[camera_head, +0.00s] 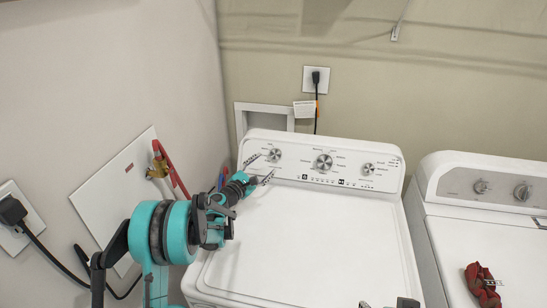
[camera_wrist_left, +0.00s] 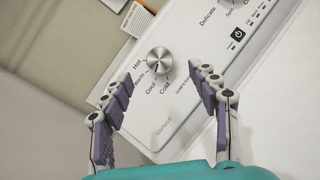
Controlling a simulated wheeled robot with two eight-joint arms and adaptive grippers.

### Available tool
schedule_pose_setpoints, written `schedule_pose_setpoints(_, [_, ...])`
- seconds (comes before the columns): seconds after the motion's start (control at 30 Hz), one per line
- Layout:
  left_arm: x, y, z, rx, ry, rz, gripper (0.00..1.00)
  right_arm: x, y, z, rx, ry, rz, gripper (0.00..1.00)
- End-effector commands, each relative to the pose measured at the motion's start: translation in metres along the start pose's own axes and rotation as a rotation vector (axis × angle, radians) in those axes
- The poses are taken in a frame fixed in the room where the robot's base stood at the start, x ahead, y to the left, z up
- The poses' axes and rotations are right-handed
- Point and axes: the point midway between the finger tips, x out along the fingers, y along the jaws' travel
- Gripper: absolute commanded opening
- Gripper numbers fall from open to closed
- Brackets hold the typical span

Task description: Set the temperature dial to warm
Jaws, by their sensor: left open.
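The temperature dial (camera_head: 275,155) is the round silver knob at the left end of the white washer's control panel. In the left wrist view the dial (camera_wrist_left: 159,61) has the labels Hot, Warm, Cool and Cold beside it. Its exact pointer setting is too small to read surely. My left gripper (camera_head: 259,168) is open and empty in front of the panel's left end. In the wrist view its fingers (camera_wrist_left: 162,82) are spread on either side below the dial, apart from it. Small parts of what looks like my right gripper show at the bottom edge of the head view, mostly cut off.
The washer panel has a larger middle dial (camera_head: 323,162) and a right dial (camera_head: 368,169). The washer lid (camera_head: 310,235) is bare. A second white machine (camera_head: 460,215) stands at right with a red cloth (camera_head: 478,285) on it. A wall stands close at left.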

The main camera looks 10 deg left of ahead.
Motion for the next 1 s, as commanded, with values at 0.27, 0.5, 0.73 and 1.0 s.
schedule_pose_setpoints(0.27, [0.028, 0.000, -0.006, -0.030, -0.006, 0.010, 0.60, 0.005, 0.000, 0.004, 0.000, 0.000, 0.000, 0.80])
schedule_pose_setpoints(0.5, [0.066, 0.001, -0.005, -0.027, -0.006, 0.010, 0.60, 0.011, 0.000, 0.008, 0.000, 0.000, 0.000, 0.80])
schedule_pose_setpoints(0.73, [0.080, 0.002, -0.004, -0.027, -0.005, 0.011, 0.60, 0.013, 0.000, 0.009, 0.000, 0.000, 0.000, 0.80])
schedule_pose_setpoints(1.0, [0.080, 0.002, -0.004, -0.026, -0.005, 0.011, 0.45, 0.012, 0.000, 0.009, 0.000, 0.000, 0.000, 0.80])
